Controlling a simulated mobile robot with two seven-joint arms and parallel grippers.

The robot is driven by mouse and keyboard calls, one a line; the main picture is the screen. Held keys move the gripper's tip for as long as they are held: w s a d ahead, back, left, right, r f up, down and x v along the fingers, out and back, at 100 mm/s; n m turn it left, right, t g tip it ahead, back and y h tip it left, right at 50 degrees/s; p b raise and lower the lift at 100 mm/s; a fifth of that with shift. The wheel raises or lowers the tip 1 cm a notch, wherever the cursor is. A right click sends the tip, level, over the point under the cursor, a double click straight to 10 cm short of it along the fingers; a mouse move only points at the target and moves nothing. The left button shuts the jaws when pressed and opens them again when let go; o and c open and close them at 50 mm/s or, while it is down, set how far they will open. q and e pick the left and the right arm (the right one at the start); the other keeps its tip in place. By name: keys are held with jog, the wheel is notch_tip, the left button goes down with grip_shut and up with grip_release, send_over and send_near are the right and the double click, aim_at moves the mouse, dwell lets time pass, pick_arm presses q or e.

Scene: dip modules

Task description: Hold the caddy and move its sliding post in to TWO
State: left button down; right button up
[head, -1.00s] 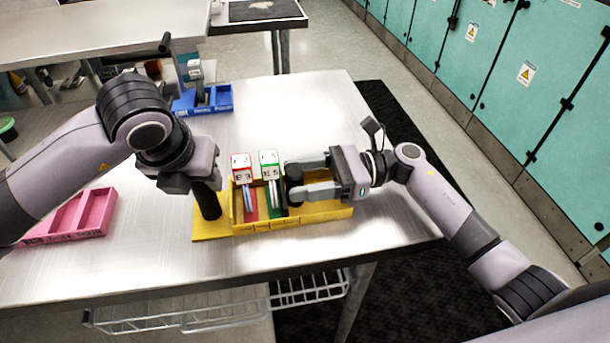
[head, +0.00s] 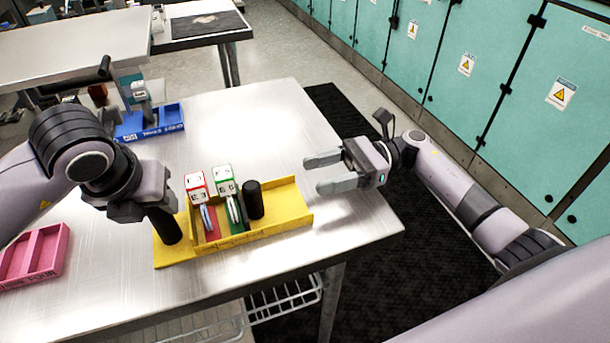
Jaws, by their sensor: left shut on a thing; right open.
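The yellow caddy (head: 285,222) lies on the metal table near its front edge. My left gripper (head: 160,215) is shut on the black upright handle (head: 168,228) at the caddy's left end. The black sliding post (head: 253,200) stands upright in the caddy, just right of the green section. Left of it stand a green-edged white block (head: 222,180) and a red-edged white block (head: 195,187), each on a pale stem. My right gripper (head: 312,174) is open and empty, right of the post and apart from it. The markings on the caddy's front are too small to read.
A pink tray (head: 62,262) lies at the table's left. A blue tray (head: 168,117) with a handled thing in it lies at the back left. The table's middle behind the caddy is clear. Teal cabinets (head: 470,90) line the right.

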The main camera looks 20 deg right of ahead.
jog(key=shift+d, duration=0.1)
jog(key=shift+s+d, duration=0.1)
jog(key=shift+d, duration=0.05)
jog(key=c, duration=0.9)
jog(key=s+d+t, duration=0.1)
jog(key=s+d+m+t, duration=0.1)
jog(key=d+m+t, duration=0.1)
jog(key=shift+s+d+f, duration=0.25)
jog(key=shift+s, duration=0.15)
grip_shut()
jog(key=shift+s+d+r+m+t, duration=0.15)
jog(key=shift+s+d+m+t, duration=0.15)
jog(key=shift+s+t, duration=0.2)
send_near(251, 200)
jog(key=w+a, duration=0.1)
jog(key=a, duration=0.2)
jog(key=w+a, duration=0.1)
jog(key=shift+w+a+r, duration=0.2)
jog(key=shift+w+a, duration=0.1)
jog(key=shift+w, duration=0.1)
